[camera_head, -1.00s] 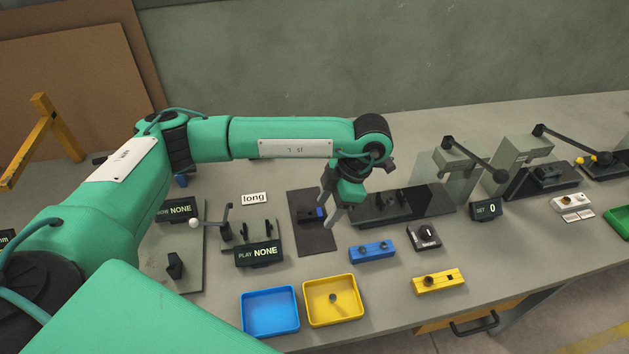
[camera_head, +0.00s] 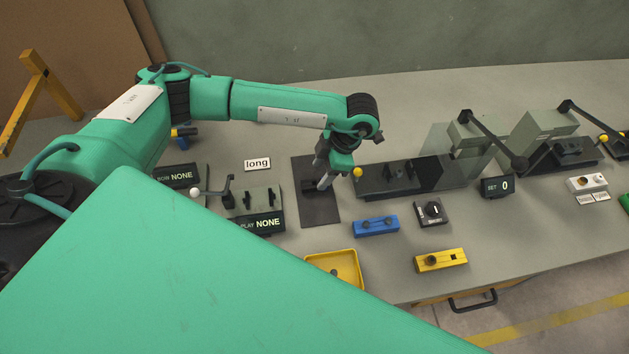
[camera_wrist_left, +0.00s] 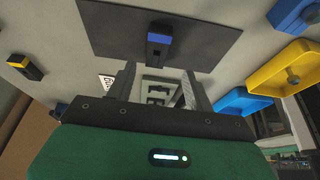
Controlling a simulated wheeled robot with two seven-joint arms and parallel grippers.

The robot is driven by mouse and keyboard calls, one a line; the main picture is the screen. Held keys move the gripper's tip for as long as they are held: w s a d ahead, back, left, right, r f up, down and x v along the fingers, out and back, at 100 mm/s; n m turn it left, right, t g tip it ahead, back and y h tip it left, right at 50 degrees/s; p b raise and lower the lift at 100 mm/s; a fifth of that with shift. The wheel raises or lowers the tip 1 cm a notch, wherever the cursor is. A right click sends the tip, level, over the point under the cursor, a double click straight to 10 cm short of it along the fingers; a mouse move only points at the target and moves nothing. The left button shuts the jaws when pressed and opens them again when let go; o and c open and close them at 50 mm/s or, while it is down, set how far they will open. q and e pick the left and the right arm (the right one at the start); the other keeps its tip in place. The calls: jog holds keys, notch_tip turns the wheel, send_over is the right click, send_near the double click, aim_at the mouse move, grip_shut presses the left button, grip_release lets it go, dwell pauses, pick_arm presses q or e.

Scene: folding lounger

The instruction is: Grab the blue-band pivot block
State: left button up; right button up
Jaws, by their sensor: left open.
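The blue-band pivot block (camera_wrist_left: 159,42) is a small black block with a blue band on one end. It lies on a dark mat (camera_wrist_left: 100,25), beyond my left fingertips in the left wrist view. In the head view my left gripper (camera_head: 324,176) hangs over the mat (camera_head: 318,212) and covers the blue band. Only a dark part of the block (camera_head: 308,186) shows beside the fingers. My left gripper also shows in the left wrist view (camera_wrist_left: 158,72); it is open, with nothing between its fingers. My right gripper is out of view.
A dark fixture with a yellow knob (camera_head: 357,172) stands right of the mat. A blue block (camera_head: 376,225) and a yellow tray (camera_head: 340,264) lie nearer the front. A display stand (camera_head: 255,223) is to the left. A yellow-band block (camera_wrist_left: 25,66) lies apart.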

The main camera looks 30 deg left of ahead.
aim_at(317, 182)
pick_arm(q)
jog(key=shift+a+f+p, duration=0.1)
jog(key=shift+f+p, duration=0.15)
jog(key=shift+p, duration=0.05)
jog(key=x, duration=0.1)
jog(key=p+x, duration=0.2)
jog(key=x, duration=0.1)
jog(key=shift+w+f, duration=0.2)
jog(key=shift+w, duration=0.2)
jog(key=shift+f, duration=0.2)
jog(key=shift+c, duration=1.3)
grip_shut()
jog(key=shift+r, duration=0.1)
